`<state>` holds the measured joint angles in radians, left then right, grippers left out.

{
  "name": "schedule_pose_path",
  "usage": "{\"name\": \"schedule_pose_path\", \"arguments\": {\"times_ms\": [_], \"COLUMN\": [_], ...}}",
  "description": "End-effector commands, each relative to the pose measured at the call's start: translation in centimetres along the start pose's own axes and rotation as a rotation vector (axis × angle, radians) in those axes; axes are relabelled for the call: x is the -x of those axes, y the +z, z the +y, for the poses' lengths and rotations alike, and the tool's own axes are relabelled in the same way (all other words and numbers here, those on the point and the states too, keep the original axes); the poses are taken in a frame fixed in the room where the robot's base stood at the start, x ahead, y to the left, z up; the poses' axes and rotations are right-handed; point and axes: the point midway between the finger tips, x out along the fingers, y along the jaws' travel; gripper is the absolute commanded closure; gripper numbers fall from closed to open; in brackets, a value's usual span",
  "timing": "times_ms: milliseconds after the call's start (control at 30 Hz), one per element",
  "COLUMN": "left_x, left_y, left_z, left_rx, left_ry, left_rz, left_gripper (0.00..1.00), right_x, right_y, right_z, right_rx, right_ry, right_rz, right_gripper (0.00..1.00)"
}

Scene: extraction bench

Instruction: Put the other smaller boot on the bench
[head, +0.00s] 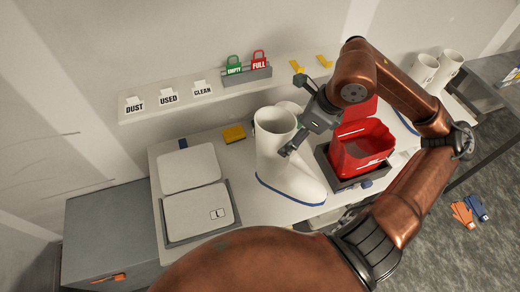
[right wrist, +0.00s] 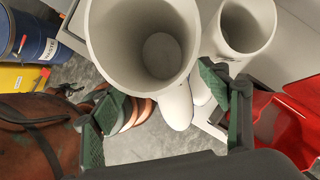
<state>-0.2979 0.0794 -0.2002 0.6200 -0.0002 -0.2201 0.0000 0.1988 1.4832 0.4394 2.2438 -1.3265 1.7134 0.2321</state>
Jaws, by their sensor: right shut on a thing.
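A white boot (head: 285,165) with a blue sole edge is upright at the bench (head: 240,157), its toe toward the front right. I cannot tell whether its sole touches the bench top. My right gripper (head: 294,146) is shut on this boot at its upper shaft. The right wrist view shows my right gripper's green-padded fingers (right wrist: 165,115) beside the boot's open top (right wrist: 150,45). A second white boot (head: 290,107) is just behind, mostly hidden. Its opening (right wrist: 245,22) shows in the wrist view. My left gripper is not in view.
A red bin (head: 360,150) in a dark tray is close right of the boot. A labelled shelf (head: 190,99) runs behind. More white boots (head: 447,68) stand far right. Gloves (head: 463,213) lie on the floor.

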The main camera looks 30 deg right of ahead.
Motion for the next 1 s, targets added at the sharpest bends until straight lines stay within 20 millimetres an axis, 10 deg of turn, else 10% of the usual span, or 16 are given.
{"name": "schedule_pose_path", "arguments": {"times_ms": [1000], "left_x": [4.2], "left_y": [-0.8], "left_z": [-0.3], "left_rx": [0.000], "left_ry": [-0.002], "left_rz": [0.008], "left_gripper": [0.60], "right_x": [-12.6], "right_y": [8.2], "right_z": [-1.2], "right_rx": [0.002], "right_ry": [0.000], "right_rz": [-0.003], "right_gripper": [0.89]}}
